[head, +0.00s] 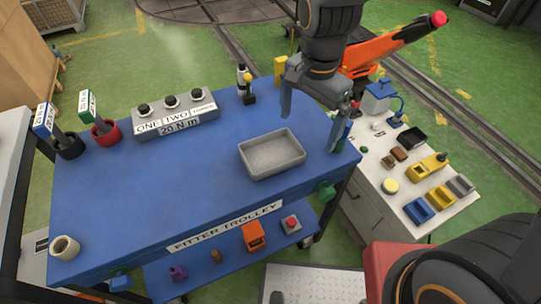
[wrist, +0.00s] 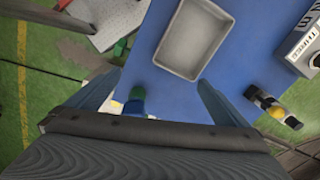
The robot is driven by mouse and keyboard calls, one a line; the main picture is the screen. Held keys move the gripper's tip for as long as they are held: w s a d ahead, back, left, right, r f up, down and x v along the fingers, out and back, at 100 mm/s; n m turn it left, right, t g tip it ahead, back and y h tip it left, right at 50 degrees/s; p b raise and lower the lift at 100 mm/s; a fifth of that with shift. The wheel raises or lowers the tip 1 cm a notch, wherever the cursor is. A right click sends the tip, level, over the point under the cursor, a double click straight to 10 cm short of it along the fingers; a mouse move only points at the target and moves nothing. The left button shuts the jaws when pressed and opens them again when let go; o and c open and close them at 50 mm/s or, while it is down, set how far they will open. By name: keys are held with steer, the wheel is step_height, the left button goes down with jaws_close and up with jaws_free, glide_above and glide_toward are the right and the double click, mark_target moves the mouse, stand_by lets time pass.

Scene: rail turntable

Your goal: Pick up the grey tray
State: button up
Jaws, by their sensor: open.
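The grey tray (head: 271,160) is a shallow, empty rectangular tray. It lies flat on the blue top of the trolley (head: 190,200), right of the middle. My gripper (head: 312,130) is above the trolley's far right part, with its fingers pointing down and apart, and nothing between them. In the head view the tray is in front of the gripper and to its left.
A grey box with dark knobs (head: 175,118) stands at the trolley's back. Two cups with labelled tools (head: 105,132) stand at the left, and a pale ring (head: 64,248) at the front left. A small bottle with a yellow part (head: 248,90) stands behind the tray. A cluttered bench (head: 400,190) is at the right.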

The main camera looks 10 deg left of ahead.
mark_target(272, 157)
steer(key=s+a+f+m, duration=0.15)
steer(key=a+m, duration=0.25)
steer(key=a, duration=0.4)
steer(key=shift+w+a+f+p, duration=0.1)
steer(key=shift+f+p, duration=0.15)
steer(key=shift+f, duration=1)
steer(key=shift+w+f+p, duration=0.15)
steer(key=shift+f+p, duration=0.1)
steer(key=shift+f, duration=1.05)
steer(key=shift+w+a+f+p, duration=0.1)
steer(key=shift+f+p, duration=0.15)
steer(key=shift+f, duration=1)
steer(key=c, duration=1)
steer(key=shift+r, duration=0.15)
